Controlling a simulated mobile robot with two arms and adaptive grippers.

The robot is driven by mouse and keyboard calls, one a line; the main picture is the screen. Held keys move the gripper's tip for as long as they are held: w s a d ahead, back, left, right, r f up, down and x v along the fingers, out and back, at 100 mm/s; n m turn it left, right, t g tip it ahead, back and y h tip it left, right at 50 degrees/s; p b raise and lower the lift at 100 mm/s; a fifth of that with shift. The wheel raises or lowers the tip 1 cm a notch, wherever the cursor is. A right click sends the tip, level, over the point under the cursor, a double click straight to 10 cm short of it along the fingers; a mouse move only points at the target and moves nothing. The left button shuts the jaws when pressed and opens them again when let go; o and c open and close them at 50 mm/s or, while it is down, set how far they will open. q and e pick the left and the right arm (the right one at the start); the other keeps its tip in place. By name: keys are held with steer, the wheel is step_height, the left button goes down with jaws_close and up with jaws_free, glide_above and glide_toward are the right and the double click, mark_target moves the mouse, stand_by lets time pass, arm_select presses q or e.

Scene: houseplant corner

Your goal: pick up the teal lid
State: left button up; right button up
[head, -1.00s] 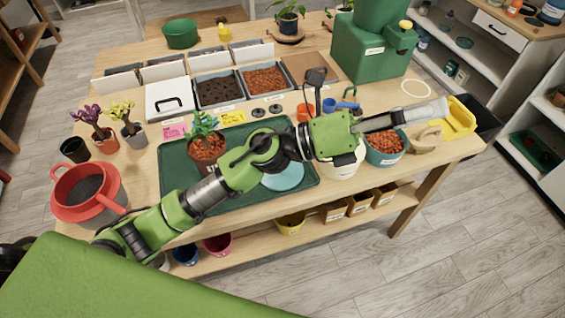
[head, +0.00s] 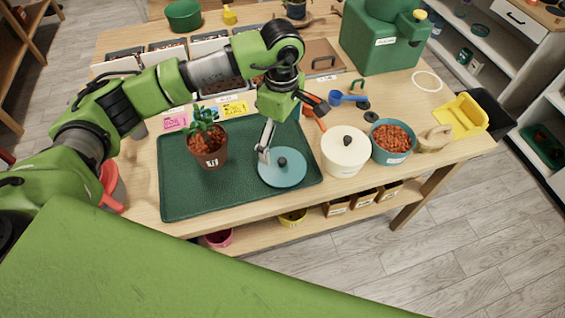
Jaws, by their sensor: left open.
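The teal lid (head: 289,176) lies flat on the green tray (head: 190,203), near the tray's right side. It is round with a dark knob (head: 282,161) in its middle. My left gripper (head: 264,156) points down at the lid's upper left edge, left of the knob. It is open and holds nothing. Whether a finger touches the lid I cannot tell. My right gripper is not in view.
A potted plant (head: 209,157) stands on the tray left of the lid. A cream lidded pot (head: 345,156) stands close to the right, with a teal bowl of brown pellets (head: 391,148) beyond it. The tray's front left is clear.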

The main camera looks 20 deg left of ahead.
arm_select(q)
steer(key=p, duration=0.1)
glide_above(282, 161)
steer(key=f, duration=0.5)
steer(key=shift+w+a, duration=0.1)
steer(key=shift+w, duration=0.1)
step_height(282, 161, down, 5)
steer(key=p, duration=0.2)
steer(key=shift+s+p, duration=0.1)
steer(key=shift+p, duration=0.25)
steer(key=shift+f, duration=0.25)
steer(key=shift+s, duration=0.1)
steer(key=c, duration=2.7)
jaws_close()
